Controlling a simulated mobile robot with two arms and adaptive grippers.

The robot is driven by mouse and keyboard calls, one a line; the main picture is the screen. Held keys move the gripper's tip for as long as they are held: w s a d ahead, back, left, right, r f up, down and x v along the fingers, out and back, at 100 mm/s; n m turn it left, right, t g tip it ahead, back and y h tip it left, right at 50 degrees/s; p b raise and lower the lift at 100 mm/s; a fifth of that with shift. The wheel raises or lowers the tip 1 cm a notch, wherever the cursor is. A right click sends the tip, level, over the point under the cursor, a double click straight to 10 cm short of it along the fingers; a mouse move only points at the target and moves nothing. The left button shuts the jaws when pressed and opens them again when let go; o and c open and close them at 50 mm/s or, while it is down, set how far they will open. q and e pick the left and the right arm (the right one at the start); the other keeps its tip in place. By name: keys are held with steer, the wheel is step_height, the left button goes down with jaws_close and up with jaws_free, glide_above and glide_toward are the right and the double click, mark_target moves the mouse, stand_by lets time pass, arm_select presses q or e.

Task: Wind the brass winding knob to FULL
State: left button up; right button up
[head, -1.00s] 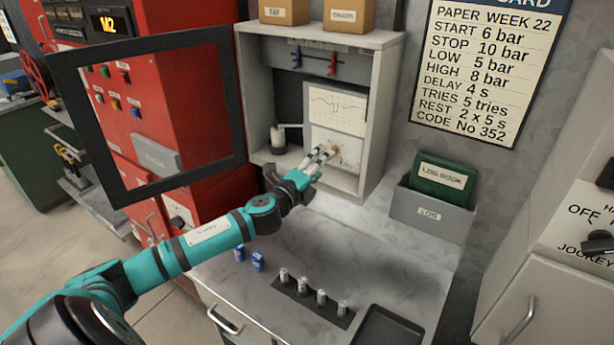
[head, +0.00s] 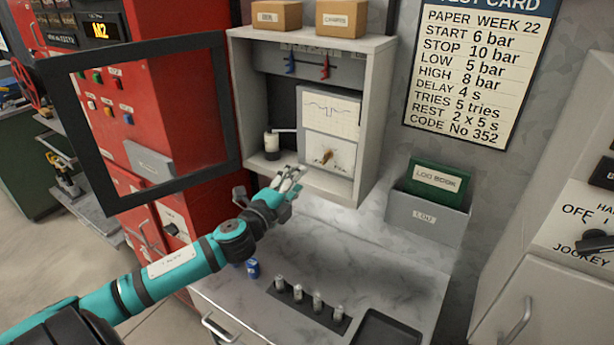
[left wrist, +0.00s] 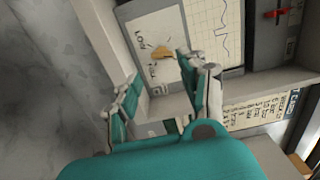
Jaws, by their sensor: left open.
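The brass winding knob (head: 326,156) sits on the pale lower panel of the chart recorder (head: 331,115), inside the open grey cabinet. Small dial print surrounds it, too small to read in the head view. In the left wrist view the knob (left wrist: 162,53) shows beyond the fingers, with a gap to them. My left gripper (head: 290,178) is open and empty, below and left of the knob at the cabinet's front edge. The left wrist view shows its two fingers (left wrist: 157,75) spread apart. My right gripper is not in view.
The cabinet's framed door (head: 146,190) stands open at left. A white inkwell-like pot (head: 271,146) stands beside the recorder. Blue and red levers (head: 325,68) hang above. The log holder (head: 425,215) is at right. Small cylinders (head: 318,300) and a dark tray (head: 385,328) occupy the front counter.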

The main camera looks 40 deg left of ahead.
arm_select(q)
steer(key=f+n+b, duration=0.1)
steer(key=n, duration=0.3)
steer(key=a+f+n+y+b, duration=0.1)
steer(key=n, duration=0.3)
steer(key=a+n+b, duration=0.1)
steer(key=n, duration=0.4)
steer(key=shift+w+a+f+g+y+b, duration=0.25)
steer(key=shift+w+f+g+y+b, duration=0.1)
steer(key=shift+f+g+y, duration=0.05)
steer(key=shift+c, duration=0.6)
steer(key=m+t+h+b, duration=0.5)
steer(key=m+b, duration=0.5)
steer(key=m, duration=2.6)
glide_toward(325, 156)
steer(key=p+x, duration=0.4)
steer(key=x, duration=0.5)
steer(key=shift+w, duration=0.15)
steer(key=shift+c, duration=0.4)
steer(key=shift+r, duration=0.1)
jaws_close()
